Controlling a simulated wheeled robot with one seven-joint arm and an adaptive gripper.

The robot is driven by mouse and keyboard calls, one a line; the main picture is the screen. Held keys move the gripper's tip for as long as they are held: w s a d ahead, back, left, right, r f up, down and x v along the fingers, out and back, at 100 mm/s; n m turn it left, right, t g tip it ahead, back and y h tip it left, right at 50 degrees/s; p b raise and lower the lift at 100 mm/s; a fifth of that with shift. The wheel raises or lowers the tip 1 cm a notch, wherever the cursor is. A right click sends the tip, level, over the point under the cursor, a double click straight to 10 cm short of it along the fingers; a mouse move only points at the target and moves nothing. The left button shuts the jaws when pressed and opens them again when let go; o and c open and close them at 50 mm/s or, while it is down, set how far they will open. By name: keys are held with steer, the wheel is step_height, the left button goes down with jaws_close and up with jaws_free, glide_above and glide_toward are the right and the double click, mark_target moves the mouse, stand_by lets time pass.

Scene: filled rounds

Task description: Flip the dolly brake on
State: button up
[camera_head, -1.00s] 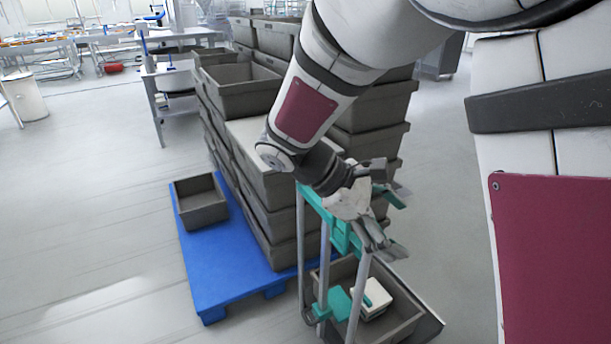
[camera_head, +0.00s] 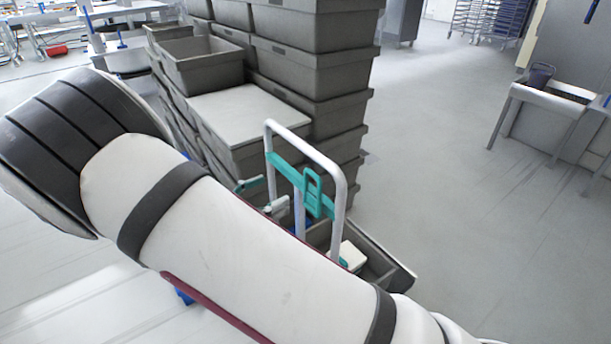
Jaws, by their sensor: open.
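The dolly stands in the middle, with a pale tubular handle (camera_head: 341,200) and a teal bracket (camera_head: 313,195) across it. Its lower part is hidden behind my arm. A dark grey crate (camera_head: 394,270) sits low at the dolly, with a white box (camera_head: 350,256) inside. A small teal and grey part (camera_head: 275,207) shows left of the handle; I cannot tell whether it is the brake. My arm crosses the lower picture from left to bottom right. My gripper is not visible; the arm's far end runs out of the bottom edge.
Stacked grey crates (camera_head: 312,55) stand close behind the dolly, one with a flat pale lid (camera_head: 250,117). A bit of blue pallet (camera_head: 185,294) shows below my arm. A white-edged bench (camera_head: 555,97) stands at the right. The floor between is clear.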

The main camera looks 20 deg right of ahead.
steer(key=x, duration=1)
steer(key=shift+d+p, duration=0.4)
steer(key=shift+w, duration=0.1)
steer(key=shift+c, duration=0.2)
